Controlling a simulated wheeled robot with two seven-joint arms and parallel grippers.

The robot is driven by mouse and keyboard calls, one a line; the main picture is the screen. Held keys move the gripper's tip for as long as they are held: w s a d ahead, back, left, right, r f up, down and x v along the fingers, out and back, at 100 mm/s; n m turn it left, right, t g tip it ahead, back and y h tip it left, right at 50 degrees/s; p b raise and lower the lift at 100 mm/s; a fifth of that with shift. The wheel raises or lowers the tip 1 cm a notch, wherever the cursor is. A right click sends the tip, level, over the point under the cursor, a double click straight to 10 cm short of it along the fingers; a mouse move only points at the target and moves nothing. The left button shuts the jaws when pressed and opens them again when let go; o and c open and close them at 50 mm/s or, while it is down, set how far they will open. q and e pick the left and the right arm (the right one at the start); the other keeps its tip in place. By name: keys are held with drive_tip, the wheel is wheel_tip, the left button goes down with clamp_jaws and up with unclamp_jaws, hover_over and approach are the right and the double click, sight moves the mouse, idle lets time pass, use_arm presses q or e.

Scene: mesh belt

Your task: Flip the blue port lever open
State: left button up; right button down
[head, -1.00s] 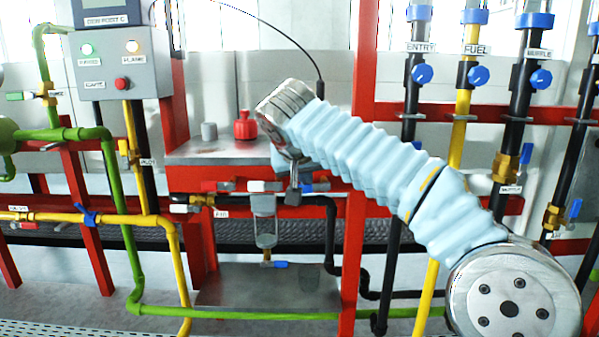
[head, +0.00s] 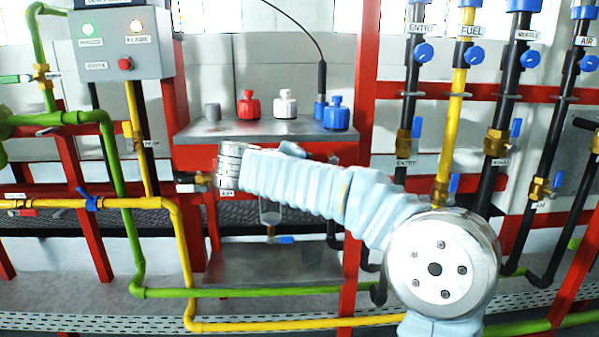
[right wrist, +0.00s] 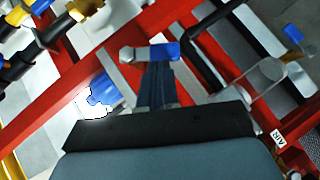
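In the right wrist view a blue lever (right wrist: 165,52) with a silver end lies at the tips of my right gripper (right wrist: 157,68). The dark fingers are together in one narrow column and look shut. I cannot tell whether they touch the lever or are just in front of it. A clear filter bowl (right wrist: 262,78) is to the right, with another blue lever (right wrist: 292,35) beyond. In the head view my right wrist hides the gripper and that port lever; the bowl (head: 269,212) and its blue drain lever (head: 286,240) show below the arm. My left gripper is not in view.
A metal shelf (head: 215,131) holds red (head: 248,106), white (head: 285,104) and blue (head: 335,114) bottles just above my arm. A red frame post (head: 350,275) stands beside the bowl. Yellow and green pipes run left and below. A blue knob (right wrist: 101,92) is left of my fingers.

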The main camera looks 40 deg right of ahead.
use_arm(q)
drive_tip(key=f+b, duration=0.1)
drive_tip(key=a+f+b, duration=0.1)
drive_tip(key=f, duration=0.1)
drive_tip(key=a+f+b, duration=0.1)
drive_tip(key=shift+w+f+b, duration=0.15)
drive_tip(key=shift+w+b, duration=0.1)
drive_tip(key=shift+b, duration=0.15)
use_arm(e)
drive_tip(key=n+h, duration=0.1)
drive_tip(key=f+h, duration=0.1)
drive_tip(key=d+f+n+h, duration=0.1)
drive_tip(key=shift+s+d+f+n, duration=0.1)
drive_tip(key=shift+s+f+n, duration=0.15)
drive_tip(key=shift+s+n, duration=0.1)
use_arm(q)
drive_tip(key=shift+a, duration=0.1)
